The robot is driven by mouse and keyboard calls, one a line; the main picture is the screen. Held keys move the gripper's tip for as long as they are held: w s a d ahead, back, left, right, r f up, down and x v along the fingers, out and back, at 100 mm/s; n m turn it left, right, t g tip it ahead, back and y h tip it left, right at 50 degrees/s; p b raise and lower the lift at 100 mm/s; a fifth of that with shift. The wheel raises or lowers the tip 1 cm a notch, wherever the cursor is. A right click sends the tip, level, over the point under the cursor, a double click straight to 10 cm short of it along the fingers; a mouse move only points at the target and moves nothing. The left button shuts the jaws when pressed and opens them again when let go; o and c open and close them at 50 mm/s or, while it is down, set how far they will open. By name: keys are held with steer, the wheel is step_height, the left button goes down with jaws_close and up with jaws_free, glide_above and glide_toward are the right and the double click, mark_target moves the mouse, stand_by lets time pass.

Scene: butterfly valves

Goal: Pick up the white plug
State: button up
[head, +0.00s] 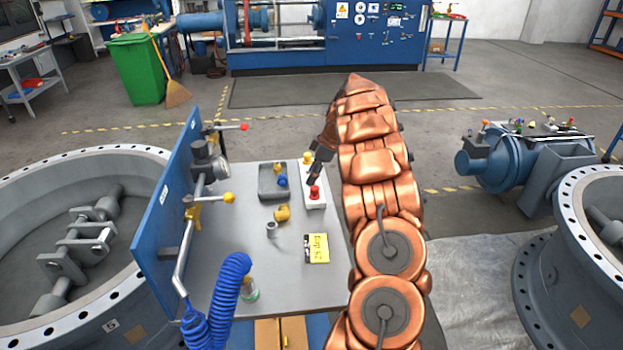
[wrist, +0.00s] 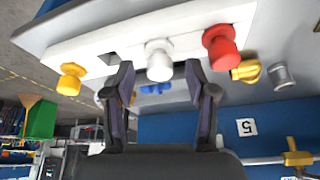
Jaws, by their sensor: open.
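The white plug (wrist: 158,62) stands in a white holder (wrist: 110,48) between a yellow plug (wrist: 70,80) and a red plug (wrist: 221,46). My gripper (wrist: 160,75) is open, with one finger on each side of the white plug in the wrist view. Gaps show between the fingers and the plug, and nothing is held. In the head view my gripper (head: 317,168) is over the holder (head: 318,203), between the yellow plug (head: 307,158) and the red plug (head: 314,192). The white plug cannot be made out there.
A grey tray (head: 265,193) with small yellow and blue parts lies left of the holder. A yellow fitting (head: 282,213), a grey cup (head: 271,230) and a yellow card (head: 317,248) are nearer. A blue upright panel (head: 165,210) and coiled blue hose (head: 228,285) edge the table's left.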

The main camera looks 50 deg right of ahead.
steer(key=shift+w+a+f, duration=0.1)
steer(key=shift+w+f, duration=0.1)
steer(key=shift+f, duration=0.45)
steer(key=c, duration=0.8)
steer(key=shift+r, duration=0.1)
steer(key=shift+c, duration=0.2)
